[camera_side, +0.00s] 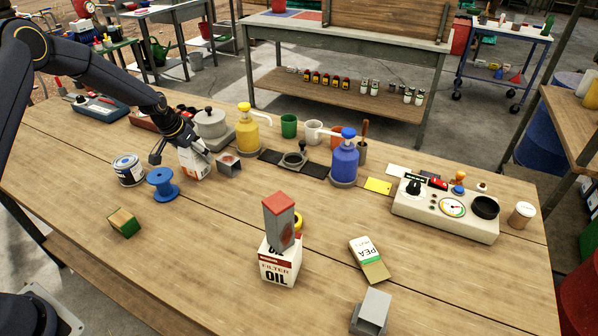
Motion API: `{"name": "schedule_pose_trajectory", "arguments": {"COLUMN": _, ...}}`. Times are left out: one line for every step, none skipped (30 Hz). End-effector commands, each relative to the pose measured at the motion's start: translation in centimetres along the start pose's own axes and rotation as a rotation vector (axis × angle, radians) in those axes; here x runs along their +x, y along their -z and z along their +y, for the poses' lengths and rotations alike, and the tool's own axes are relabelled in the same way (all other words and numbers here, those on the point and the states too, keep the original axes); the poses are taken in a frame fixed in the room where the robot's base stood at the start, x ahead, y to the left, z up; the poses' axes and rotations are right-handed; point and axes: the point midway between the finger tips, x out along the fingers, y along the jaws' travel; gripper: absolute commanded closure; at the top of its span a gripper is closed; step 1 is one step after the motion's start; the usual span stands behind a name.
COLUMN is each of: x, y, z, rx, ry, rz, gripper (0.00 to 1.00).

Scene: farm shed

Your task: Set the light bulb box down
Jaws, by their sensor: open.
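My gripper (181,152) is at the back left of the workbench, pointing down, with its fingers spread apart. A small white box with orange-red marks (195,170), which looks like the light bulb box, stands on the bench right under it. The fingers hide the upper part of the box, and its print is too small to read. I cannot tell whether a finger still touches it.
A blue spool (161,183) and a paint can (129,170) stand left of the box. A small grey metal block (229,164) is close on its right, with a yellow pump bottle (247,132) behind. The front left bench is mostly clear around a green-and-yellow block (123,222).

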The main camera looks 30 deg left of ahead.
Motion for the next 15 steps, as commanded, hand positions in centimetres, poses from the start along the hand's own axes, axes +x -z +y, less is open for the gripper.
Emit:
{"name": "schedule_pose_trajectory", "arguments": {"x": -0.2, "y": 0.1, "z": 0.0, "rx": 0.000, "ry": 0.000, "rz": 0.001, "gripper": 0.11}}
{"name": "schedule_pose_trajectory", "arguments": {"x": -0.4, "y": 0.2, "z": 0.0, "rx": 0.000, "ry": 0.001, "rz": 0.002, "gripper": 0.11}}
{"name": "schedule_pose_trajectory", "arguments": {"x": -0.8, "y": 0.2, "z": 0.0, "rx": 0.000, "ry": 0.001, "rz": 0.002, "gripper": 0.11}}
{"name": "schedule_pose_trajectory", "arguments": {"x": -1.2, "y": 0.2, "z": -0.1, "rx": 0.000, "ry": 0.001, "rz": 0.002, "gripper": 0.11}}
{"name": "schedule_pose_trajectory", "arguments": {"x": -1.7, "y": 0.2, "z": -0.1, "rx": -0.001, "ry": 0.001, "rz": 0.003, "gripper": 0.11}}
{"name": "schedule_pose_trajectory", "arguments": {"x": -2.4, "y": 0.2, "z": -0.1, "rx": -0.001, "ry": 0.001, "rz": 0.004, "gripper": 0.11}}
{"name": "schedule_pose_trajectory", "arguments": {"x": -3.1, "y": 0.2, "z": -0.1, "rx": 0.000, "ry": 0.002, "rz": 0.003, "gripper": 0.11}}
{"name": "schedule_pose_trajectory", "arguments": {"x": -3.7, "y": 0.2, "z": -0.1, "rx": 0.000, "ry": 0.002, "rz": 0.003, "gripper": 0.11}}
{"name": "schedule_pose_trajectory", "arguments": {"x": -4.7, "y": 0.2, "z": -0.1, "rx": 0.000, "ry": 0.002, "rz": 0.004, "gripper": 0.11}}
{"name": "schedule_pose_trajectory", "arguments": {"x": -5.4, "y": 0.2, "z": -0.1, "rx": 0.000, "ry": 0.002, "rz": 0.004, "gripper": 0.11}}
{"name": "schedule_pose_trajectory", "arguments": {"x": -6.1, "y": 0.2, "z": -0.1, "rx": 0.000, "ry": 0.002, "rz": 0.003, "gripper": 0.11}}
{"name": "schedule_pose_trajectory", "arguments": {"x": -7.1, "y": 0.2, "z": -0.1, "rx": 0.000, "ry": 0.002, "rz": 0.004, "gripper": 0.11}}
{"name": "schedule_pose_trajectory", "arguments": {"x": -7.7, "y": 0.2, "z": -0.1, "rx": 0.000, "ry": 0.002, "rz": 0.004, "gripper": 0.11}}
{"name": "schedule_pose_trajectory", "arguments": {"x": -8.3, "y": 0.2, "z": -0.1, "rx": 0.000, "ry": 0.001, "rz": 0.003, "gripper": 0.11}}
{"name": "schedule_pose_trajectory", "arguments": {"x": -9.2, "y": 0.2, "z": 0.0, "rx": 0.000, "ry": 0.001, "rz": 0.004, "gripper": 0.11}}
